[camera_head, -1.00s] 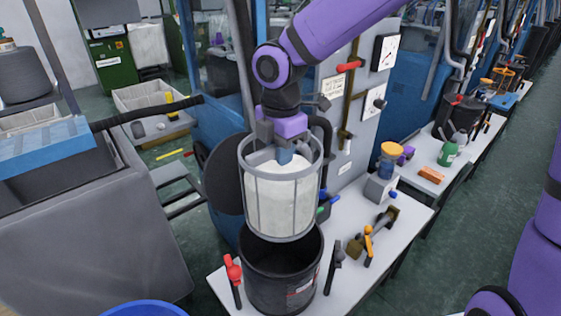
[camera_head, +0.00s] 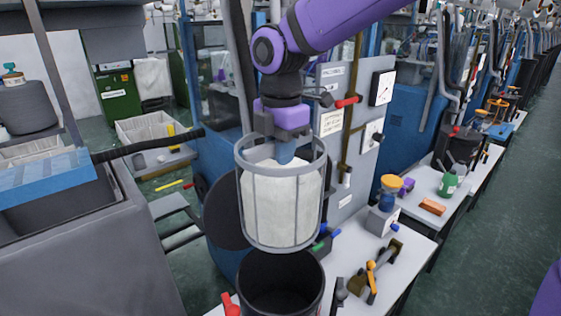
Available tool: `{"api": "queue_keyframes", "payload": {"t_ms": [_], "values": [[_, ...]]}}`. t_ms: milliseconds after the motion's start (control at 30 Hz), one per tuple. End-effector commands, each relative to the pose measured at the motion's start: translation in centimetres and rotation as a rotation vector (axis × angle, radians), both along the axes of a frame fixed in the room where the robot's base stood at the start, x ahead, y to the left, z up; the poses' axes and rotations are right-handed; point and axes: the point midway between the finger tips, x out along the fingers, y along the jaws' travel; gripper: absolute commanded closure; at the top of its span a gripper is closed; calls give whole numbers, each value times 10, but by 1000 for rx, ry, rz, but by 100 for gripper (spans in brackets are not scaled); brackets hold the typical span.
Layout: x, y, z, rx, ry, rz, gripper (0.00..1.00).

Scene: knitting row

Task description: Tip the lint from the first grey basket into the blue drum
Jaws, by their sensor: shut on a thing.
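The grey basket (camera_head: 281,208) is an open wire-like frame filled with white lint (camera_head: 284,203). It hangs upright from my gripper (camera_head: 286,153), which is shut on it at the top; the fingertips are partly hidden by the basket's rim. The blue drum is not visible in the current view.
A blue machine with a grey panel (camera_head: 345,150) stands close behind the basket. A large grey cabinet (camera_head: 85,260) is at left.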

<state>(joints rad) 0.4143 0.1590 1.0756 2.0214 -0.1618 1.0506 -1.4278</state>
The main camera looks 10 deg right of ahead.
Motion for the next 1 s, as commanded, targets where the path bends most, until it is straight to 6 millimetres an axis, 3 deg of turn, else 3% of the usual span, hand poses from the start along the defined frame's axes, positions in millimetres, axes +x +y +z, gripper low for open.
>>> {"api": "queue_keyframes", "payload": {"t_ms": [1000], "values": [[0,1,87,0,-2,0,100]]}}
